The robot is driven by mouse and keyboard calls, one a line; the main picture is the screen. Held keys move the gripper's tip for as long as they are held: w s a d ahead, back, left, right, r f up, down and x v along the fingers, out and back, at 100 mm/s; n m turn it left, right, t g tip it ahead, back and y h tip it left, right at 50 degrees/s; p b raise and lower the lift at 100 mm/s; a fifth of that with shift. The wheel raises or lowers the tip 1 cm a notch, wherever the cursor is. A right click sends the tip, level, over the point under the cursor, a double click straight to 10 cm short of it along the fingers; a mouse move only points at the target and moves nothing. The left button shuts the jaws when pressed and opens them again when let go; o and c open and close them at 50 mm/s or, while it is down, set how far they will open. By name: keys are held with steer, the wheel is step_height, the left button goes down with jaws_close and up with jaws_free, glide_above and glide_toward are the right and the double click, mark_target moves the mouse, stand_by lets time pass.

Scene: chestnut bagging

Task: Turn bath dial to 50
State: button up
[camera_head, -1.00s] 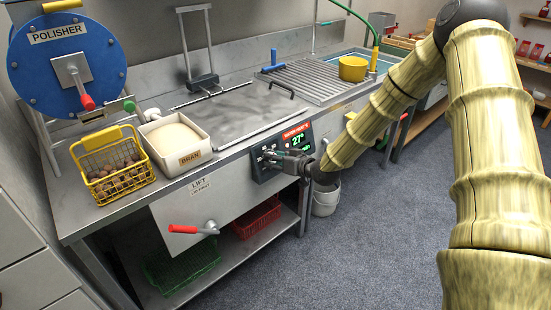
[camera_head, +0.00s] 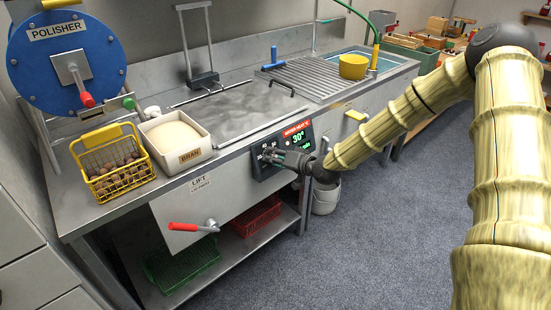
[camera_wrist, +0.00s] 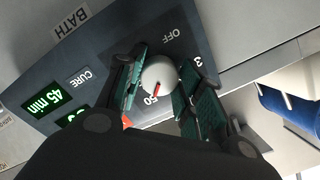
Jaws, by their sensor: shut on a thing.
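The bath control panel (camera_head: 277,150) is a dark box on the front of the steel counter. Its display (camera_head: 298,137) reads about 30°, with a second green readout below. In the wrist view the bath dial (camera_wrist: 160,74) is a white round knob with a red pointer, with OFF and 50 among the marks around it. My gripper (camera_head: 272,156) is at the panel. In the wrist view its green-padded fingers (camera_wrist: 160,88) are on both sides of the dial, shut on it. Part of the scale is hidden by the fingers.
A yellow wire basket of chestnuts (camera_head: 98,140) and a white BRAN tub (camera_head: 210,149) stand on the counter at left. A red-handled lift lever (camera_head: 185,227) sticks out below. A bucket (camera_head: 326,196) stands on the floor beside the counter.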

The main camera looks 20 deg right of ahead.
steer(key=o, duration=1)
steer(key=v, duration=1.2)
